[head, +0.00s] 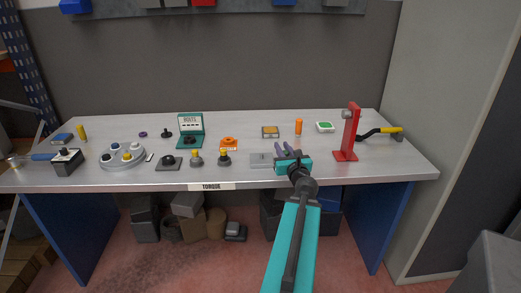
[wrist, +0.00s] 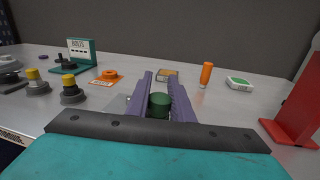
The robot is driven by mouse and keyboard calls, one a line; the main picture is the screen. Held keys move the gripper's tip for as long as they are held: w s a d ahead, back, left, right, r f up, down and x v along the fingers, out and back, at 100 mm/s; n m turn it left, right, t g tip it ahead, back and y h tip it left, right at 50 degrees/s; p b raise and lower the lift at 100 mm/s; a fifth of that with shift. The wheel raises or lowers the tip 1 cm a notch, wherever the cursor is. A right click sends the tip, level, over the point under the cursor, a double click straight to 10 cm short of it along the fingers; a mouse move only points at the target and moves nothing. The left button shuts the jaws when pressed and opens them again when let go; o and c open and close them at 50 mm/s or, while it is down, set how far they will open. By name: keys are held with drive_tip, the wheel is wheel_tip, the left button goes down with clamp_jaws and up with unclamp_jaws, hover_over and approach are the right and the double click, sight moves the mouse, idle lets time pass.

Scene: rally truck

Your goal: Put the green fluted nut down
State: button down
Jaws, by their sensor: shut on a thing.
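The green fluted nut (wrist: 160,103) sits between the two purple fingers of my gripper (wrist: 162,88) in the wrist view. My gripper is shut on it. In the head view my gripper (head: 287,151) is over the front right part of the workbench (head: 330,176), just right of a flat grey plate (head: 260,160). The nut cannot be made out in the head view. I cannot tell whether the nut touches the surface below it.
A red stand (head: 349,135) rises to the right. Behind are an orange cylinder (head: 298,127), a framed tray (head: 270,132) and a white-green box (head: 325,127). Left are an orange part (head: 229,142) and yellow-topped pieces (head: 196,158). The bench between gripper and stand is clear.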

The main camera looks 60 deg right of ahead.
drive_tip(key=shift+w+f+b, duration=0.1)
drive_tip(key=shift+w+b, duration=0.05)
drive_tip(key=shift+b, duration=0.7)
drive_tip(key=w+d, duration=0.1)
drive_tip(key=w, duration=0.2)
drive_tip(key=w+d+p, duration=0.1)
drive_tip(key=w, duration=0.2)
drive_tip(key=w+d, duration=0.1)
drive_tip(key=w, duration=0.3)
drive_tip(key=shift+d+f, duration=0.2)
drive_tip(key=shift+f, duration=0.15)
drive_tip(key=shift+w+d, duration=0.2)
drive_tip(key=shift+w, duration=0.35)
drive_tip(key=shift+w+d+f+p, duration=0.1)
drive_tip(key=shift+w+d+p, duration=0.05)
drive_tip(key=shift+w, duration=0.35)
drive_tip(key=shift+w+d+f+p, duration=0.1)
drive_tip(key=shift+w+d+p, duration=0.05)
drive_tip(key=shift+w, duration=0.3)
drive_tip(key=shift+s+a+f+b, duration=0.1)
drive_tip(key=shift+f+b, duration=0.05)
drive_tip(key=shift+f, duration=0.6)
drive_tip(key=shift+s+a+f+b, duration=0.1)
drive_tip(key=shift+f+b, duration=0.05)
drive_tip(key=shift+f, duration=0.55)
drive_tip(key=c, duration=1.6)
unclamp_jaws()
drive_tip(key=shift+d, duration=0.1)
drive_tip(key=shift+o, duration=0.2)
